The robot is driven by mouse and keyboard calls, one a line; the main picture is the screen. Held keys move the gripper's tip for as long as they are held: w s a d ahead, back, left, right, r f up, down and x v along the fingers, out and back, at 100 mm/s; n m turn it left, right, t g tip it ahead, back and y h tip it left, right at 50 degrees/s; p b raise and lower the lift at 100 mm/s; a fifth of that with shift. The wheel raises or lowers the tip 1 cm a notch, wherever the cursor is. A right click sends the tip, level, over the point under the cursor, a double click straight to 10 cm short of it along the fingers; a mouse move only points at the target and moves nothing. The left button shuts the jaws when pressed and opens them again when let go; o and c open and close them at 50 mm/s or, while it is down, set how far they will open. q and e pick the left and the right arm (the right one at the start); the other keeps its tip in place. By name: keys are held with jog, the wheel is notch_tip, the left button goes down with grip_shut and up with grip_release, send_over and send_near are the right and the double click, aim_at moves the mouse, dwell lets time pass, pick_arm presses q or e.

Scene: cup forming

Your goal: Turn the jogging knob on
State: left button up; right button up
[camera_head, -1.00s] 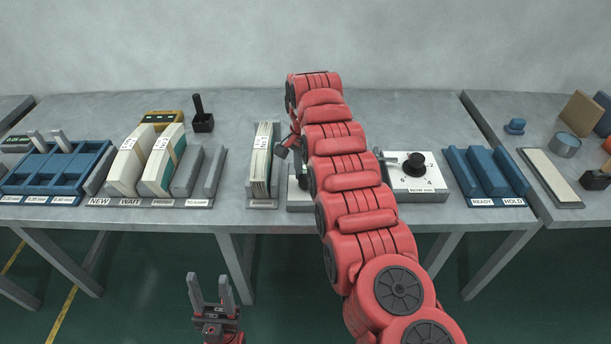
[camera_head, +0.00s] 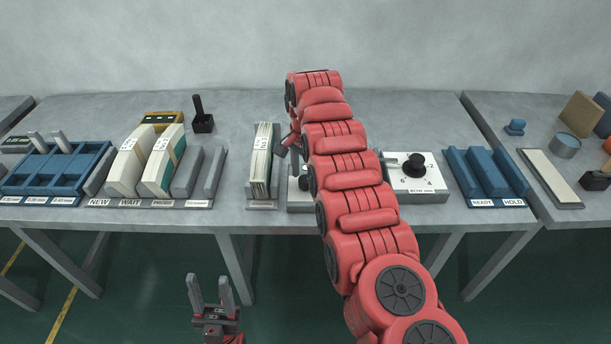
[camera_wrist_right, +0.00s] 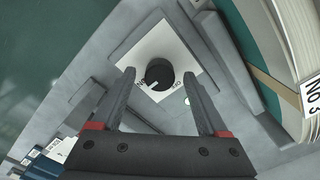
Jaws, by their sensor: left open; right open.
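In the right wrist view a round black knob (camera_wrist_right: 158,72) with a small white mark sits on a white square plate (camera_wrist_right: 166,45) with small letters beside the knob. My right gripper (camera_wrist_right: 159,75) is open, its fingertips on either side of the knob in this view; I cannot tell whether they touch it. In the head view my red right arm hides most of this plate (camera_head: 297,197) and its knob. My left gripper (camera_head: 207,276) is open and empty, low in front of the table.
A numbered black dial (camera_head: 414,165) on another white plate stands just right of my right arm. A holder with upright cards (camera_head: 262,160) stands close to the left. The back of the table is mostly clear.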

aim_at(306, 178)
notch_tip(306, 178, up, 5)
jog(key=shift+w+d+r+p, duration=0.1)
jog(key=shift+d+r+p, duration=0.1)
jog(key=shift+p, duration=0.5)
notch_tip(306, 178, up, 12)
jog(key=p, duration=1.1)
jog(key=shift+a+f, duration=0.15)
